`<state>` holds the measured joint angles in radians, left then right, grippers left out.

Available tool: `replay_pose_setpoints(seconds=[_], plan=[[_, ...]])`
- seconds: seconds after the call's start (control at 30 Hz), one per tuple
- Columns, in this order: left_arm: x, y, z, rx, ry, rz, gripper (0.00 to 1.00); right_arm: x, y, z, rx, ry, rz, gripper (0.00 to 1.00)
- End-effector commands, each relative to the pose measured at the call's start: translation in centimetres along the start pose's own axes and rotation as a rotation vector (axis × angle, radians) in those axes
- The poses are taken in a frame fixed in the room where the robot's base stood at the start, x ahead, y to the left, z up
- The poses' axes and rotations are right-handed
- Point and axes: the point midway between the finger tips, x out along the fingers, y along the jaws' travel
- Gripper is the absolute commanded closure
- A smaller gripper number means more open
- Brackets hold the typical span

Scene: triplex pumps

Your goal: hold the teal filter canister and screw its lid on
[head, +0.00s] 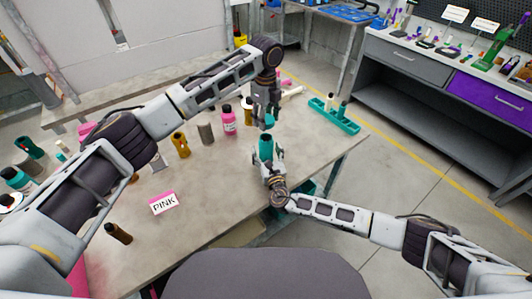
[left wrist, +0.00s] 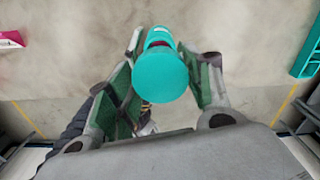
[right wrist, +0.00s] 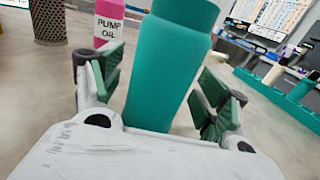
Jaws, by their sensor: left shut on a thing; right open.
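The teal filter canister (head: 266,144) stands on the table near its right edge; it fills the middle of the right wrist view (right wrist: 168,65). My right gripper (head: 271,160) is open, with one finger on each side of the canister. My left gripper (head: 267,118) is above the canister, pointing down and shut on the teal lid (left wrist: 160,77). In the head view, the lid (head: 269,123) is just over the canister's top, apart from it. In the left wrist view the lid hides most of what lies below, with a dark red band behind it.
A pink pump oil bottle (head: 229,120), a grey mesh cylinder (head: 206,133) and a yellow-brown part (head: 181,144) stand left of the canister. A teal rack (head: 334,115) lies to the right. A pink-edged sign (head: 163,202) is on the bare front table area.

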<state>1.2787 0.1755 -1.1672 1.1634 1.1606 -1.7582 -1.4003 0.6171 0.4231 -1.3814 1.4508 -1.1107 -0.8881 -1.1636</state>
Motion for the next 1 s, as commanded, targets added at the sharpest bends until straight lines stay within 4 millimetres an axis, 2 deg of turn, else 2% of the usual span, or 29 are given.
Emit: replay_pose_setpoints(seconds=[0.43,0.9,1.0], plan=[[-0.01,0.00,0.00,0.000,0.000,0.000,0.65,0.52,-0.02,0.03,0.000,0.000,0.000,0.25],[-0.01,0.00,0.00,0.000,0.000,0.000,0.65,0.50,-0.03,0.01,-0.001,0.000,0.000,0.84],[0.00,0.00,0.00,0.000,0.000,0.000,0.65,0.50,-0.04,0.01,-0.001,0.000,0.000,0.94]])
